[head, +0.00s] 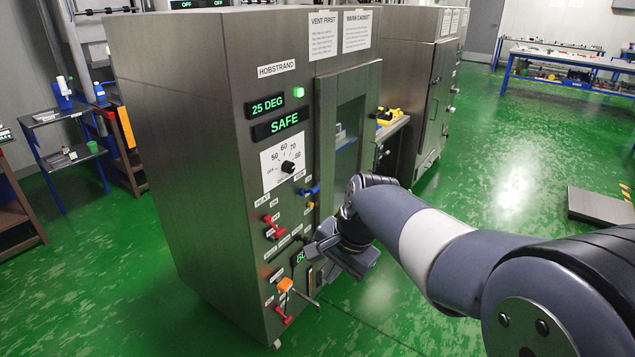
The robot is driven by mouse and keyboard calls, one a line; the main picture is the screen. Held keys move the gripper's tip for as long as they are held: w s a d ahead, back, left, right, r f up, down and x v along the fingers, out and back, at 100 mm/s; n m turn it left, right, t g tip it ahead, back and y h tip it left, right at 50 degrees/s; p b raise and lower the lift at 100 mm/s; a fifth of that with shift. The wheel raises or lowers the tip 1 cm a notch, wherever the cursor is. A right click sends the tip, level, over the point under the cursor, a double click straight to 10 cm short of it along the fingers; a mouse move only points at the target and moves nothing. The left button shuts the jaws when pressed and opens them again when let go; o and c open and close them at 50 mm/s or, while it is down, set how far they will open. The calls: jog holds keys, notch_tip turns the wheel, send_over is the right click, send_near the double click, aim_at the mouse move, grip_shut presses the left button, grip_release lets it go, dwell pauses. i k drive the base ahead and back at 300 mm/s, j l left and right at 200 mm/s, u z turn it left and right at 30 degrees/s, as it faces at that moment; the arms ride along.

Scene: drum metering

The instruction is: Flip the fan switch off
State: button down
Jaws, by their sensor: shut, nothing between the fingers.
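The grey metal cabinet marked HOBSTRAND (170,130) stands left of centre in the head view. Its narrow control face carries several small switches: red levers (271,220), a blue-handled lever (309,190) and an orange-knobbed lever (286,285). Their labels are too small to read, so I cannot tell which is the fan switch. My gripper (309,251) is close in front of the lower panel, right of the red levers. It is shut and empty. It hides part of the panel, and I cannot tell whether it touches a switch.
Green displays read 25 DEG (267,106) and SAFE (276,126), above a dial (288,167). A metal handle (306,297) juts out below my gripper. A second cabinet (410,80) stands behind. Green floor (510,190) is open to the right.

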aim_at(315, 189)
jog(key=i+l, duration=0.1)
jog(key=i, duration=1.65)
